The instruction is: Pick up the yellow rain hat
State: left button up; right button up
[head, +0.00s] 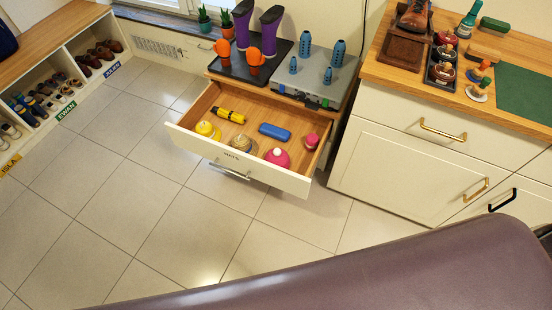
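The yellow rain hat (206,129) appears to be the small rounded yellow thing at the left end of an open wooden drawer (231,158). It lies near the drawer's front panel, which has a small label. A beige hat-like thing (241,143) and a pink one (277,156) sit to its right along the front. A yellow-and-black torch-like thing (229,115) lies behind it. Neither of my grippers is in view.
A blue case (275,131) and a small pink thing (311,140) also lie in the drawer. Purple boots (270,28) stand on a dark tray above it. A cream cabinet (420,140) stands right. A large purple-brown surface (400,265) fills the bottom right. The tiled floor left is clear.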

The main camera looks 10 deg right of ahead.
aim_at(204, 129)
jog(key=i+l, duration=0.15)
jog(key=i, duration=0.25)
jog(key=i+l, duration=0.15)
jog(key=i, duration=0.3)
